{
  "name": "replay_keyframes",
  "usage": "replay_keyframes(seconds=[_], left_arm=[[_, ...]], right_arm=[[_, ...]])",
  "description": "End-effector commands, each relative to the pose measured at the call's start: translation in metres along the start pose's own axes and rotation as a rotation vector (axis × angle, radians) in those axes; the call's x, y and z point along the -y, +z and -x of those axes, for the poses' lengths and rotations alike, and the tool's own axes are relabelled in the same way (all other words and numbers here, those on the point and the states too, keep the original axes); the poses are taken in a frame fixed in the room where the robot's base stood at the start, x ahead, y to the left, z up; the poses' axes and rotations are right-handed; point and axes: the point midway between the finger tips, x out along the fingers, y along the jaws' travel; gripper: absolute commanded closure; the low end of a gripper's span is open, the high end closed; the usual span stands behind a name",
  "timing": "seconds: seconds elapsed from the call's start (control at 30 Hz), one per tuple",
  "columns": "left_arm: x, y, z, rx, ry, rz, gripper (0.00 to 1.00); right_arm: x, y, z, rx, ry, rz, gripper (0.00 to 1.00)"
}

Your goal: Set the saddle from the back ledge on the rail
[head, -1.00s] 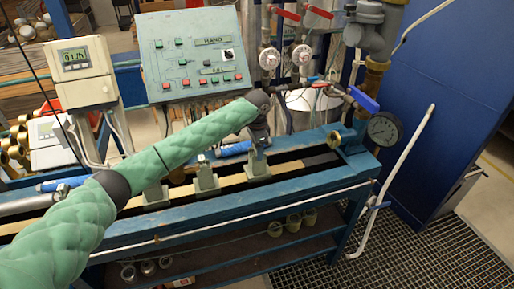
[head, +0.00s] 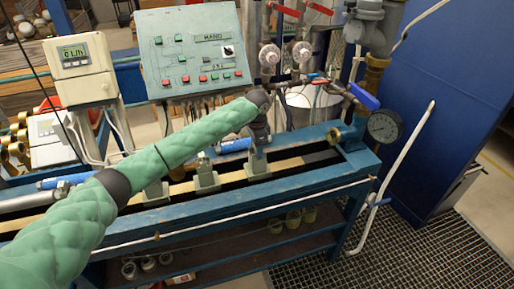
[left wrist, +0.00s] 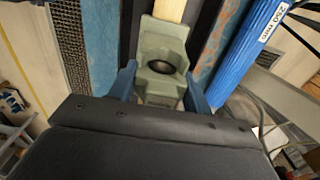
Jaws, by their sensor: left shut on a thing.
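A grey-green saddle (head: 258,164) is at the rail (head: 229,180), toward its right end. My left gripper (head: 259,140) reaches down over it from above. In the left wrist view the blue fingers of my left gripper (left wrist: 161,88) are on both sides of the saddle (left wrist: 164,42), shut on it. The saddle looks upright and in line with the rail's pale strip; whether its base touches the rail I cannot tell. Two similar saddles, one mid-rail (head: 206,180) and one farther left (head: 155,191), stand on the rail. My right gripper is out of view.
A blue cylinder (head: 236,145) lies behind the rail and shows beside the saddle in the left wrist view (left wrist: 250,55). A control panel (head: 190,50), a meter display (head: 80,55), valves and a pressure gauge (head: 384,125) stand behind and right. A lower shelf holds small cylindrical parts.

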Motion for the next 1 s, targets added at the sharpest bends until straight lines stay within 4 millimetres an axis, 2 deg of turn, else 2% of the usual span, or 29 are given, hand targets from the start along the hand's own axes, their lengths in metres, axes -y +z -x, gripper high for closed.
replay_keyframes(seconds=[0.77,0.8,0.9,1.0], left_arm=[[0.0003,-0.0005,-0.0040,-0.002,-0.001,0.000,1.00],[0.0003,-0.0005,-0.0040,-0.001,-0.001,0.000,0.45],[0.0003,-0.0004,-0.0043,-0.001,-0.001,0.000,0.26],[0.0002,-0.0003,-0.0047,-0.001,-0.001,0.000,0.26]], right_arm=[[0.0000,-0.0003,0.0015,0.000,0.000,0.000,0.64],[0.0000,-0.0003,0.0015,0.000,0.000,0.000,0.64],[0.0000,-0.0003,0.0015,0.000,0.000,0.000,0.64],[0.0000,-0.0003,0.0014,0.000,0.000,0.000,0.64]])
